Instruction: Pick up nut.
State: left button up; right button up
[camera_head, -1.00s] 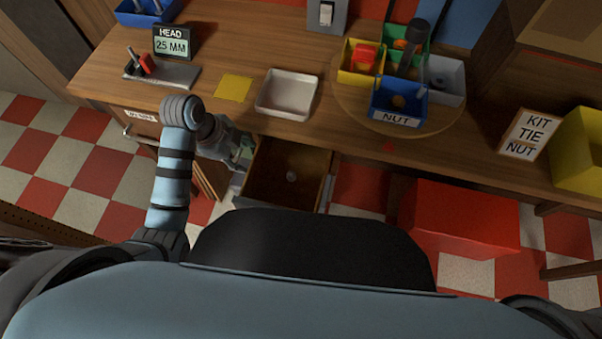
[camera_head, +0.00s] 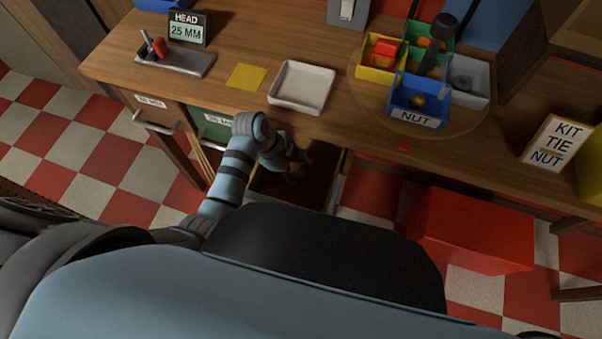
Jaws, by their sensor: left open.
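A blue bin (camera_head: 417,114) labelled NUT stands at the front of a round wooden turntable (camera_head: 364,104). A small golden-brown item, unclear at this size, lies inside it. My left gripper (camera_head: 297,168) is open and points down over the open drawer (camera_head: 322,189) under the table's front edge. The gripper and forearm cover much of the drawer's inside, so I cannot see what lies under the fingers. My right gripper is out of the picture.
A white tray (camera_head: 302,87) and a yellow square (camera_head: 246,76) lie on the table (camera_head: 232,98). Yellow, green and grey bins share the turntable. A sign (camera_head: 557,143) reads KIT TIE NUT. A red box (camera_head: 472,228) stands below, right of the drawer.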

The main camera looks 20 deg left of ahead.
pick_arm(q)
jog(key=shift+w+d+f, duration=0.1)
jog(key=shift+d+f, duration=0.05)
jog(key=shift+f, duration=0.25)
grip_shut()
jog(key=shift+r, duration=0.1)
jog(key=shift+r, duration=0.2)
notch_tip(320, 180, up, 12)
jog(key=p, duration=0.4)
jog(key=s+a, duration=0.3)
jog(key=a, duration=0.5)
jog(key=s+a+b, duration=0.1)
jog(key=s+a, duration=0.1)
jog(key=a, duration=0.7)
jog(key=shift+s+f, duration=0.25)
jog(key=shift+s, duration=0.15)
